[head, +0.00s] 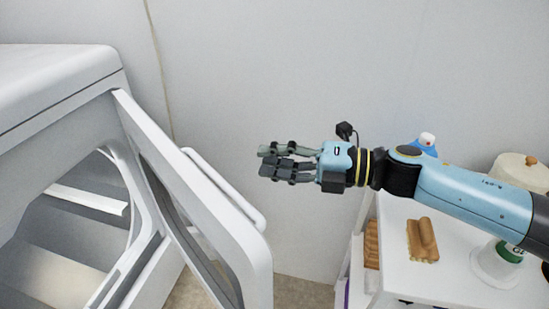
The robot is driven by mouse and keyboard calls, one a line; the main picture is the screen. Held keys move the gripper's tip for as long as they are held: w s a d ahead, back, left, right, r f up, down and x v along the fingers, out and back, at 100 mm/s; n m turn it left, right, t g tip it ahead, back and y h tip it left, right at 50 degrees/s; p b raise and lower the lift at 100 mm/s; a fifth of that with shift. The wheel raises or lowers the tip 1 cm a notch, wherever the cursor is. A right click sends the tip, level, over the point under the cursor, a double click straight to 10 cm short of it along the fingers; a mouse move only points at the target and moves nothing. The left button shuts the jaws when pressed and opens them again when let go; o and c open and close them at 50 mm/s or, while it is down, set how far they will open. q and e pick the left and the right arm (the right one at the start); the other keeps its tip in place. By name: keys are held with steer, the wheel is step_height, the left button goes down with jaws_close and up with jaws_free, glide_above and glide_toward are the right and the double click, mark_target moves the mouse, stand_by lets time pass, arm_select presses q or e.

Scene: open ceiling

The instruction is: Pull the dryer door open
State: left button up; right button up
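The white dryer (60,130) stands at the left, and its opening with the pale drum inside shows. Its door (190,200) is swung open toward the right, standing out from the body at an angle. A white bar handle (222,188) runs along the door's outer face. My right gripper (266,164) is to the right of the handle and above it in the picture, apart from the door. Its dark fingers stretch out straight to the left, open and with nothing between them. My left gripper is not in view.
A white shelf unit (400,270) at the lower right holds a wooden brush-like item (422,240), a blue bottle with a white cap (427,142) and a lidded container (520,170). A plain wall is behind. Some floor (295,292) shows between door and shelf.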

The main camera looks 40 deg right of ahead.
steer(key=shift+c, duration=0.3)
jaws_close()
steer(key=shift+c, duration=1.7)
jaws_free()
steer(key=o, duration=0.4)
steer(key=f+v, duration=0.1)
steer(key=v, duration=1.1)
steer(key=shift+r, duration=0.45)
steer(key=shift+c, duration=0.2)
